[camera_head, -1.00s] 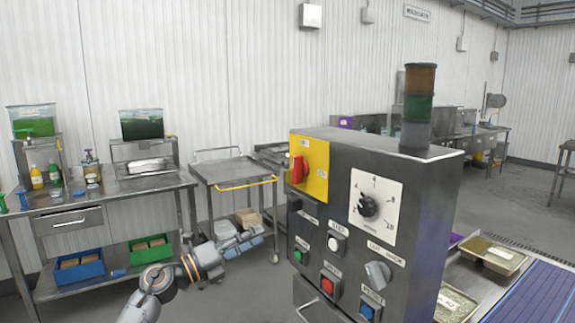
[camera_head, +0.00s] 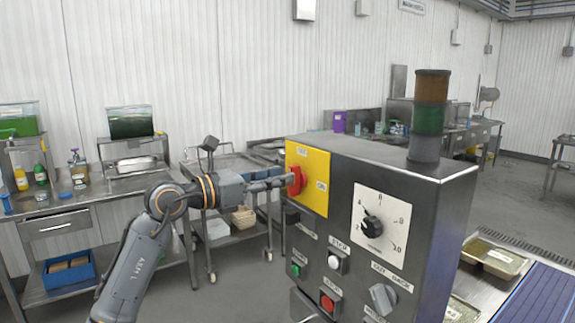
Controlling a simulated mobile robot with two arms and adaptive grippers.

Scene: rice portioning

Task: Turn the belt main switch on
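The belt main switch is a red rotary handle (camera_head: 296,181) on a yellow plate (camera_head: 314,180), at the upper left of the grey control box (camera_head: 345,237). An ON label shows on the plate to the right of the handle. My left gripper (camera_head: 287,181) reaches in from the left with its fingertips at the handle. The fingers look close together, but whether they are closed on the handle or only beside it is too small to tell. My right gripper is not in view.
The box also carries a dial (camera_head: 372,223), a selector knob (camera_head: 383,298) and push buttons. A signal tower (camera_head: 430,115) stands on top. Trays (camera_head: 493,258) and a blue belt (camera_head: 545,295) lie at right. A steel cart (camera_head: 222,170) stands behind my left arm.

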